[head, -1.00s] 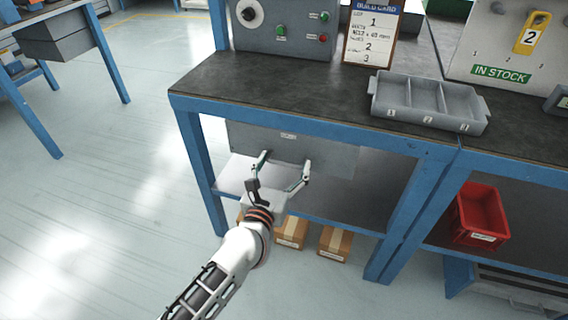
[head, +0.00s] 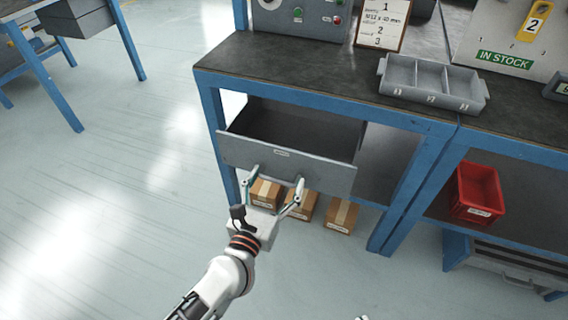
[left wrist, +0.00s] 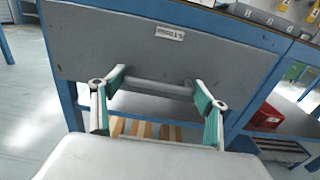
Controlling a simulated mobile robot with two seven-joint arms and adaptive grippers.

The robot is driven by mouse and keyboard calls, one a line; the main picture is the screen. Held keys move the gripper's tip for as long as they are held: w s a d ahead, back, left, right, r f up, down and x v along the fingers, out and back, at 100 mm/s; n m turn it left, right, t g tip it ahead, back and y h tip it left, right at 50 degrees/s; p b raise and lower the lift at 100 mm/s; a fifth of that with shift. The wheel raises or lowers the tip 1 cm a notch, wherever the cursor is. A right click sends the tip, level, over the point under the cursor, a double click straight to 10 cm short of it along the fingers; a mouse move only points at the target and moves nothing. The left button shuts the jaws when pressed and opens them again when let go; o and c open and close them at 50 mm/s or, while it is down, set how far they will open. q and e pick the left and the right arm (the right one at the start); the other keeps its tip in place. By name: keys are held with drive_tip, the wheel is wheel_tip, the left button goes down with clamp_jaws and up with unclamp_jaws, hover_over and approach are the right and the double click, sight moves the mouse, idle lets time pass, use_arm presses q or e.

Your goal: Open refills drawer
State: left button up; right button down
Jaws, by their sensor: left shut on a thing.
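The grey refills drawer (head: 284,165) hangs under the left part of the bench. It is pulled out, and its dark interior (head: 285,128) shows from above and looks empty where visible. In the left wrist view its front (left wrist: 150,50) carries a label reading "REFILLS" (left wrist: 170,33) and a grey bar handle (left wrist: 158,88). My left gripper (head: 277,187) is at the drawer front, its fingers at the handle. In the left wrist view the left gripper (left wrist: 160,92) has a finger at each end of the bar and is shut on it.
Several cardboard boxes (head: 300,203) sit below the drawer. A red bin (head: 478,193) stands on the lower shelf at the right. A grey divided tray (head: 432,83) and a build card (head: 383,24) are on the bench top. The floor at the left is clear.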

use_arm(q)
drive_tip(key=shift+v, duration=2)
use_arm(e)
drive_tip(key=shift+w+d+r, duration=0.2)
drive_tip(key=shift+w, duration=0.15)
use_arm(q)
drive_tip(key=o, duration=1.6)
use_arm(e)
drive_tip(key=shift+s+f, duration=0.1)
drive_tip(key=shift+s+f, duration=0.1)
use_arm(q)
drive_tip(key=v, duration=1.2)
